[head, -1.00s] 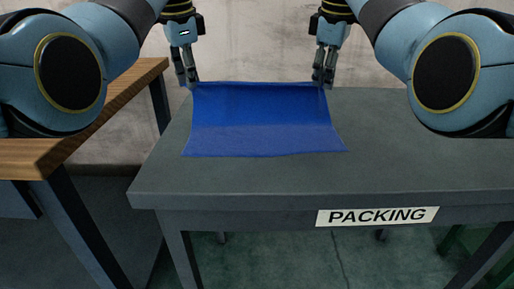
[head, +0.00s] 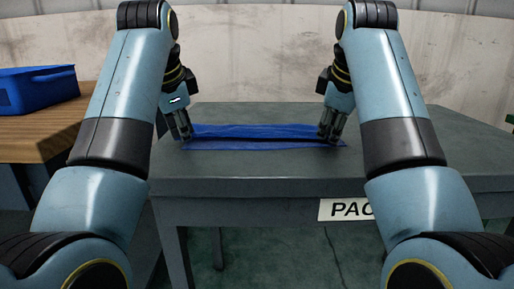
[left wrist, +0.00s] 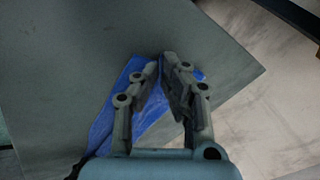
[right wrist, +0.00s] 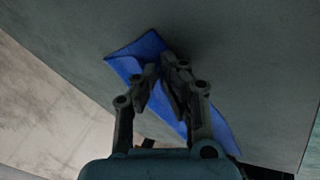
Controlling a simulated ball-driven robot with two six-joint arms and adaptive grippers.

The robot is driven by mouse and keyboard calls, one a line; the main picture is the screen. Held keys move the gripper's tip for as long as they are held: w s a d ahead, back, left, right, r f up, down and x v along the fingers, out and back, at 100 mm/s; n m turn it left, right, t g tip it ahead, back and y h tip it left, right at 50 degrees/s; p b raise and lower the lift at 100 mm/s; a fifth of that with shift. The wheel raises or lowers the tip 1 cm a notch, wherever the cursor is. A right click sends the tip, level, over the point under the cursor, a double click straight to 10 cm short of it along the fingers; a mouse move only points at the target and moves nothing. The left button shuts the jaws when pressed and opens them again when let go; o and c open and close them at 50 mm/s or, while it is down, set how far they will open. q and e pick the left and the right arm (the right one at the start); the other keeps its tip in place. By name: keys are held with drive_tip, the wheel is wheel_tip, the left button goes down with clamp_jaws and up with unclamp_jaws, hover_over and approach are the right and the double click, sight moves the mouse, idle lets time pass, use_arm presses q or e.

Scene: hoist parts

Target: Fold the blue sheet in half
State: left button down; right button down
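The blue sheet (head: 255,130) lies on the grey table as a narrow band, seen at a low angle, with a dark gap between its rear part and a thin front strip. My left gripper (head: 187,137) is at its left end and my right gripper (head: 330,138) at its right end, both low over the table. In the left wrist view, fingers close together pinch the sheet (left wrist: 103,128) near a corner. In the right wrist view, the fingers likewise meet on the sheet (right wrist: 128,60). The pinched fabric is partly hidden by the fingers.
The grey table (head: 240,170) has bare room around the sheet and carries a packing sign (head: 345,209) on its front edge. A wooden bench (head: 40,130) with a blue bin (head: 35,88) stands at the left. A wall is behind.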

use_arm(q)
drive_tip(key=shift+a, duration=0.2)
use_arm(e)
drive_tip(key=shift+d, duration=0.2)
use_arm(q)
drive_tip(key=c, duration=2)
unclamp_jaws()
use_arm(e)
drive_tip(key=c, duration=2)
unclamp_jaws()
use_arm(q)
drive_tip(key=o, duration=0.8)
drive_tip(key=shift+d, duration=0.15)
use_arm(e)
drive_tip(key=o, duration=0.8)
drive_tip(key=shift+a, duration=0.15)
